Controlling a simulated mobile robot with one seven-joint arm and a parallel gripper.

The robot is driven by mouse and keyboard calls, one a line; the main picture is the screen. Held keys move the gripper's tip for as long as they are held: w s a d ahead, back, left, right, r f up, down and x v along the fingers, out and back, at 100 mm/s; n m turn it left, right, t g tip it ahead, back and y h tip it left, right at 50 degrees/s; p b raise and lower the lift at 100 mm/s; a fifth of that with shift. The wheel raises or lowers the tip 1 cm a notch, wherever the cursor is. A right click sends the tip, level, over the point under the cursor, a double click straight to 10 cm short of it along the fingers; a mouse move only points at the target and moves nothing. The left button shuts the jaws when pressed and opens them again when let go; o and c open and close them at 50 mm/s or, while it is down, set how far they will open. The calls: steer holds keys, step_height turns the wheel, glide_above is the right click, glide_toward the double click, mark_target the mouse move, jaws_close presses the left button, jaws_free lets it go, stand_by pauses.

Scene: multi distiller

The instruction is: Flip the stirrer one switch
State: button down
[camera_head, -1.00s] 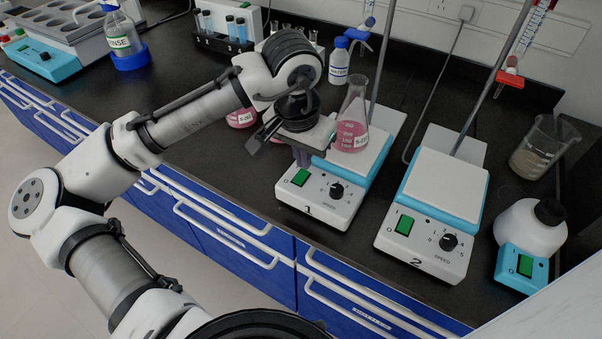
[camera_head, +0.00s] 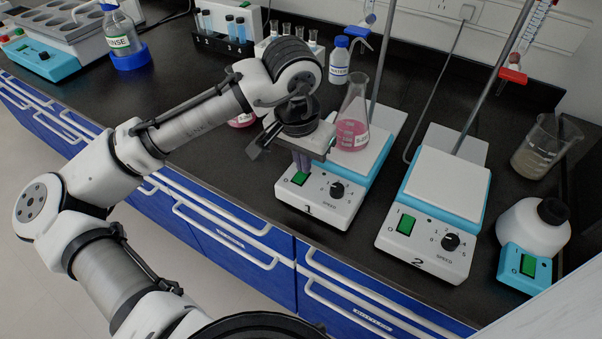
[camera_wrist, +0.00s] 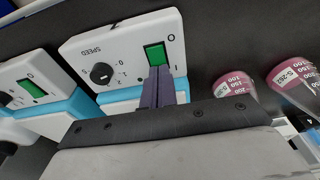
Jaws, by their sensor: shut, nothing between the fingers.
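Stirrer one (camera_head: 322,205) is a white and blue box with a "1" on its front, a black speed knob (camera_head: 337,189) and a green switch (camera_head: 300,178). A flask of pink liquid (camera_head: 352,128) stands on its plate. My gripper (camera_head: 301,166) points down right above the switch, its purple fingers shut and empty. In the wrist view the closed fingertips (camera_wrist: 157,72) overlap the lower edge of the green switch (camera_wrist: 155,55). I cannot tell whether they touch it.
Stirrer two (camera_head: 425,250) stands to the right with its own green switch (camera_head: 405,224). A metal rod rises behind each stirrer. Pink flasks (camera_wrist: 236,90) stand beside stirrer one. The black bench front edge is close by.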

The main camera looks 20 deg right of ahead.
steer(key=shift+f, duration=0.25)
steer(key=shift+r, duration=0.15)
step_height(320, 180, up, 7)
steer(key=p, duration=0.6)
steer(key=shift+p, duration=0.4)
